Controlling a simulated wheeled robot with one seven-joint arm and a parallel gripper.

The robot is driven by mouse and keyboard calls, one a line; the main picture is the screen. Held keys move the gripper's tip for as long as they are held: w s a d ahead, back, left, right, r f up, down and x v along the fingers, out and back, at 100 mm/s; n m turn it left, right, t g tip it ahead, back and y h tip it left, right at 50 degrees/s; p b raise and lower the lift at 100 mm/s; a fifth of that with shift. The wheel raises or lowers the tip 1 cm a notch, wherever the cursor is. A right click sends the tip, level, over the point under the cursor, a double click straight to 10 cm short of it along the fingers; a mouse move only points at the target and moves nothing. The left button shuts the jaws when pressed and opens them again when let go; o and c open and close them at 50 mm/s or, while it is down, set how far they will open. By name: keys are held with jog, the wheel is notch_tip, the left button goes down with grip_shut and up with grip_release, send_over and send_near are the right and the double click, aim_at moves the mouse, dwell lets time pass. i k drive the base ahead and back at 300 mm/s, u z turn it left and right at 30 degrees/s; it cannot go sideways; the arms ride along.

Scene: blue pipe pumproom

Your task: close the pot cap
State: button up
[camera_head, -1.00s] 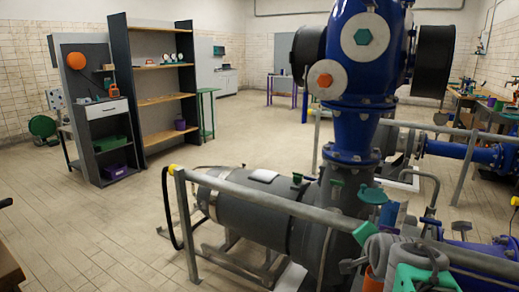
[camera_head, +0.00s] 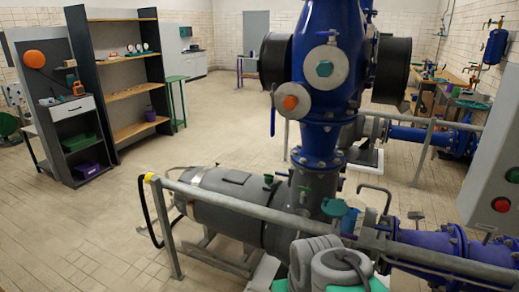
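No pot with a cap can be made out for certain. A small teal round piece (camera_head: 335,208) shows beside the blue and grey upright pipe, behind the metal rail; I cannot tell whether it is a pot cap. Grey rounded parts with teal edges at the bottom middle look like my own arm, seen from above. The fingers of my gripper do not show, so its state and any contact are hidden.
A large blue pump column (camera_head: 325,100) stands on grey pipework behind a metal rail (camera_head: 250,208). A wooden shelf unit (camera_head: 135,95) and a grey cabinet (camera_head: 70,105) stand at left. A grey control box (camera_head: 492,170) is at right. The tiled floor at left is clear.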

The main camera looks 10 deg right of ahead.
aim_at(332, 208)
jog(key=k, duration=0.6)
jog(key=u, duration=0.55)
jog(key=i, duration=1.3)
jog(key=z, duration=0.05)
